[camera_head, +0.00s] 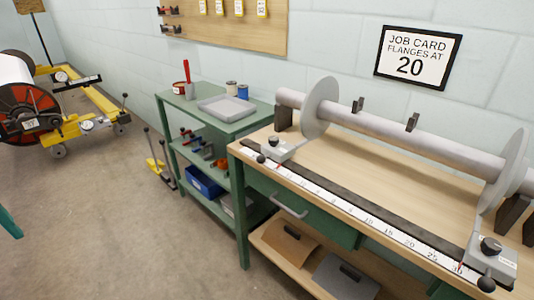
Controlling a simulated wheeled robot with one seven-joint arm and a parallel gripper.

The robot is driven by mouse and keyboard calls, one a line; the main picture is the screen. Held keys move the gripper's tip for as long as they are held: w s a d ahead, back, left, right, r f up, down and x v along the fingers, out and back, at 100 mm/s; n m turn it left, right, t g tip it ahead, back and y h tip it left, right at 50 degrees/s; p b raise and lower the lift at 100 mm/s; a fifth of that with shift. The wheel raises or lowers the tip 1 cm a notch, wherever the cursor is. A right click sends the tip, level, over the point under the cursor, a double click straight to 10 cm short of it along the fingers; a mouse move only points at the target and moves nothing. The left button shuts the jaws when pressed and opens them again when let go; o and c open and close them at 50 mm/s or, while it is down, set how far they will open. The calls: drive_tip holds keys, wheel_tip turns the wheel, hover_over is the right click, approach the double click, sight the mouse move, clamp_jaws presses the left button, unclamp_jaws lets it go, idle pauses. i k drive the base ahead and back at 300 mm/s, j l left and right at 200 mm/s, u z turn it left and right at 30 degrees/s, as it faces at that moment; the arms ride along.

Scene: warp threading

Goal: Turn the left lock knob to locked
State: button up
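The left lock knob (273,141) is a small dark knob on top of the light grey left carriage block (282,151), at the left end of the bench scale. A second dark ball (261,158) sits at the block's front left corner. Whether the knob is locked is too small to tell. The grey left flange disc (321,107) stands behind the block on a long grey roller (400,133). The right carriage block (491,262) has a similar dark knob (490,246). My gripper is not in view.
The white scale (350,205) runs along the workbench front edge. A drawer handle (289,206) sticks out below. A green cart (210,126) with a grey tray stands left of the bench. The concrete floor (130,230) in front is clear. A job card (417,56) reads "flanges at 20".

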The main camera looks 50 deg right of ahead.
sight(273, 141)
drive_tip(key=i+l, duration=0.1)
drive_tip(key=l, duration=1.15)
